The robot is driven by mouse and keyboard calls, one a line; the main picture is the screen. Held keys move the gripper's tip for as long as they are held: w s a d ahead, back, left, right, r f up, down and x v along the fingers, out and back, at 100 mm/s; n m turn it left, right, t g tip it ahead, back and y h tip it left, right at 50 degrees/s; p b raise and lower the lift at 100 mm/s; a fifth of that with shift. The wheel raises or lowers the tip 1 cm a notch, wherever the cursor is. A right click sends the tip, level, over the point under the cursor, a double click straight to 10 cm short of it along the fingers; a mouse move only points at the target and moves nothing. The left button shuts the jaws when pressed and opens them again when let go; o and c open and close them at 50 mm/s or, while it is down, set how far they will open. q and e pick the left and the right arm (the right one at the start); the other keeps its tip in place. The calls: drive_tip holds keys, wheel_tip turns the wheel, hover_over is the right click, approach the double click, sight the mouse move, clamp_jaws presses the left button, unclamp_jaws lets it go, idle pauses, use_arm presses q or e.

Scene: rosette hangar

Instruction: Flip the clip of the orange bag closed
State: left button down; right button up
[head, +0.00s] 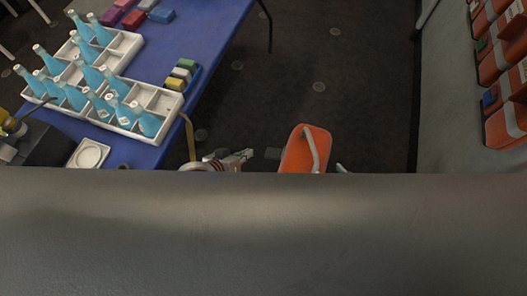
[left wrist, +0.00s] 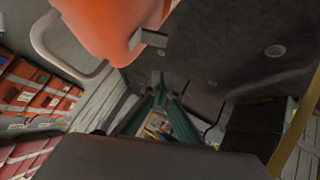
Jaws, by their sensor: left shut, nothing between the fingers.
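The orange bag (head: 306,150) is right of centre in the head view, with a pale curved handle on its front. A dark grey clip (head: 272,153) sticks out from its left side. In the left wrist view the bag (left wrist: 115,25) fills the top, with the clip (left wrist: 150,38) jutting out to the right. My left gripper (head: 246,155) is left of the clip, apart from it, shut and empty. Its fingers (left wrist: 164,82) converge below the clip in the wrist view.
A large grey surface close to the camera hides the lower head view. A blue table (head: 205,45) at left holds white trays (head: 165,98) with several blue bottles, plus coloured blocks (head: 181,74). Orange bins (head: 505,125) line the right wall. Dark floor behind the bag is clear.

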drive_tip(key=f+b, duration=0.1)
drive_tip(key=f, duration=0.1)
drive_tip(key=s+f+b, duration=0.1)
drive_tip(key=f+b, duration=0.1)
drive_tip(key=shift+s+f+b, duration=0.1)
drive_tip(key=shift+f+b, duration=0.2)
drive_tip(key=shift+f, duration=0.05)
drive_tip(key=shift+w+d+f+b, duration=0.1)
drive_tip(key=shift+w+d+b, duration=0.1)
drive_tip(key=shift+b, duration=0.15)
drive_tip(key=shift+w+r, duration=0.2)
drive_tip(key=shift+w, duration=0.05)
use_arm(q)
drive_tip(key=s+f+x, duration=0.2)
drive_tip(key=x, duration=1)
drive_tip(key=shift+d, duration=0.2)
use_arm(e)
drive_tip(key=shift+w+d+r, duration=0.1)
drive_tip(key=shift+w+r, duration=0.1)
drive_tip(key=shift+w, duration=0.05)
use_arm(q)
drive_tip(key=shift+w+f, duration=0.1)
drive_tip(key=shift+f, duration=0.1)
use_arm(e)
drive_tip(key=shift+s+f, duration=0.1)
drive_tip(key=shift+f, duration=0.05)
